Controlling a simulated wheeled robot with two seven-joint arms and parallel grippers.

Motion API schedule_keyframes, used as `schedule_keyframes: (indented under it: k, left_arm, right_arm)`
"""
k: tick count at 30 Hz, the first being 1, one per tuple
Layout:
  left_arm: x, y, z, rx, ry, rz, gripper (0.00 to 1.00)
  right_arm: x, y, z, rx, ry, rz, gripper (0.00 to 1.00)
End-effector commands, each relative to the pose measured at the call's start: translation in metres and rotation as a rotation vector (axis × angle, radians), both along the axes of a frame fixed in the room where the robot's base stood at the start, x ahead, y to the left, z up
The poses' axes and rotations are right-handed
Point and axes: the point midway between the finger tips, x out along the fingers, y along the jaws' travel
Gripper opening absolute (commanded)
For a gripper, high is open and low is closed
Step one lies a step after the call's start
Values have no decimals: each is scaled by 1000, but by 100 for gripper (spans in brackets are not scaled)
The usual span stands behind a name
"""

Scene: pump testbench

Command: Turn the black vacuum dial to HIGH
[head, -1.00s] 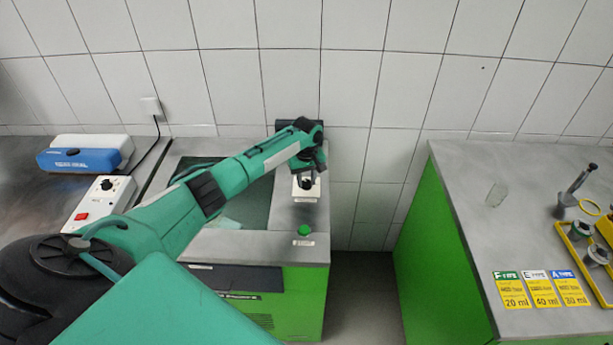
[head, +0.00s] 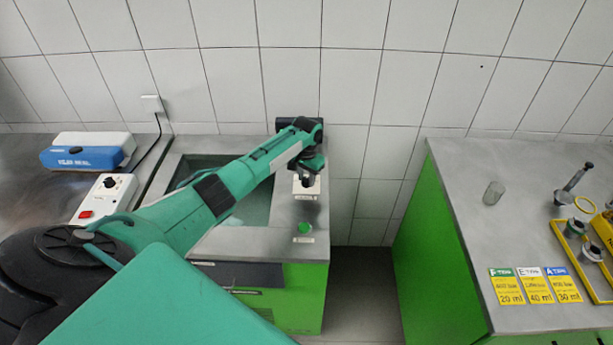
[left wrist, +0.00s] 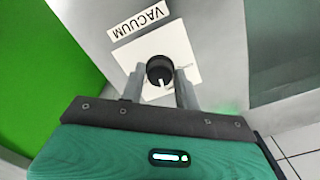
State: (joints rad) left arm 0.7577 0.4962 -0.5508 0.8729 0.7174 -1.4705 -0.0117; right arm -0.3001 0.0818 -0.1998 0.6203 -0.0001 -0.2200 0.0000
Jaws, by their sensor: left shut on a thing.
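The black vacuum dial (left wrist: 159,72) sits on a white square plate (left wrist: 182,48) beside a label reading VACUUM (left wrist: 138,22), upside down in the left wrist view. A white pointer mark shows on the dial, toward the gripper side. My left gripper (left wrist: 160,84) is shut on the dial, with one finger on either side. In the head view my left gripper (head: 306,182) is over the white plate (head: 312,186) on the grey bench, largely hiding the dial. I cannot read a HIGH mark. My right gripper is not in view.
A green button (head: 304,228) is nearer on the same bench, by the recessed basin. At left are a blue-and-white device (head: 85,155) and a control box (head: 103,197) with a red switch.

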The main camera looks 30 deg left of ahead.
Motion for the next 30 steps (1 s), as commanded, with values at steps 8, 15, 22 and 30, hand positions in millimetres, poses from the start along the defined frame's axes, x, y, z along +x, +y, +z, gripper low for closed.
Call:
schedule_keyframes:
  k: [8,15,22,30]
  left_arm:
    - [0,0,-1,-2,0,-263,9]
    - [0,0,-1,-1,0,-490,9]
    - [0,0,-1,-1,0,-703,9]
    - [0,0,-1,0,0,-905,9]
  right_arm:
    - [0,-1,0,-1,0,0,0]
    - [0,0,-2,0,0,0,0]
    - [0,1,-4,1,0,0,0]
    - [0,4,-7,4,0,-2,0]
